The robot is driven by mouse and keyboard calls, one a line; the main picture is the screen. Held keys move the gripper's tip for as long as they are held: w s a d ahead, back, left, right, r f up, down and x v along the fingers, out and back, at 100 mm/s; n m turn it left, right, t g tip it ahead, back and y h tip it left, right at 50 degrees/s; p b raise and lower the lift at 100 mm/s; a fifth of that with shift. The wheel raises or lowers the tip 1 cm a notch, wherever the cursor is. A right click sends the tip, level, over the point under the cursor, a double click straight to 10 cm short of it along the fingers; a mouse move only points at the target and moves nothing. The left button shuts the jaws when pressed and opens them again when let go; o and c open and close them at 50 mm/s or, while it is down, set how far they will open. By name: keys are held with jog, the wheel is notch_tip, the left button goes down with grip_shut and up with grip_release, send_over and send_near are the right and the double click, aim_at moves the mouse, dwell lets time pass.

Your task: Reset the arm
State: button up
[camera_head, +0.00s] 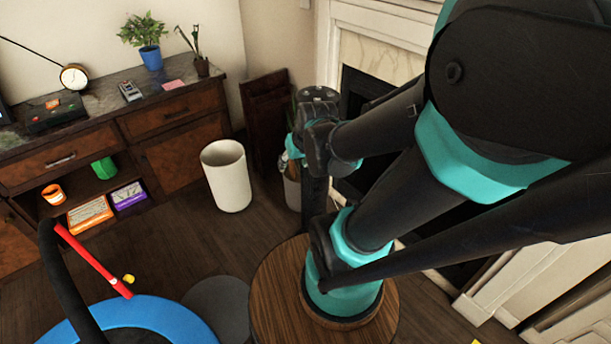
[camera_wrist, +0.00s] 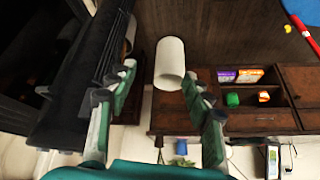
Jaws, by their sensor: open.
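My gripper (camera_wrist: 159,76) shows in the wrist view with its two green and black fingers spread apart. Nothing is between the fingers; a white bin shows beyond them. In the head view my black and teal arm fills the right half, bent over a round wooden top. Its fingers cannot be made out clearly there.
The white bin (camera_head: 227,176) stands on the dark wood floor, also in the wrist view (camera_wrist: 170,62). A wooden cabinet (camera_head: 170,115) runs along the left wall. The round wooden top (camera_head: 272,290) is below my arm. A fireplace (camera_head: 372,52) is behind it. A blue ring (camera_head: 160,314) lies front left.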

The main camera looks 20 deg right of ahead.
jog(key=s+d+f+g+h, duration=0.1)
jog(key=s+f, duration=0.2)
jog(key=s, duration=0.2)
jog(key=shift+s+d+f+m+g, duration=0.25)
jog(key=shift+d+f+m+g, duration=0.05)
dwell(0.7)
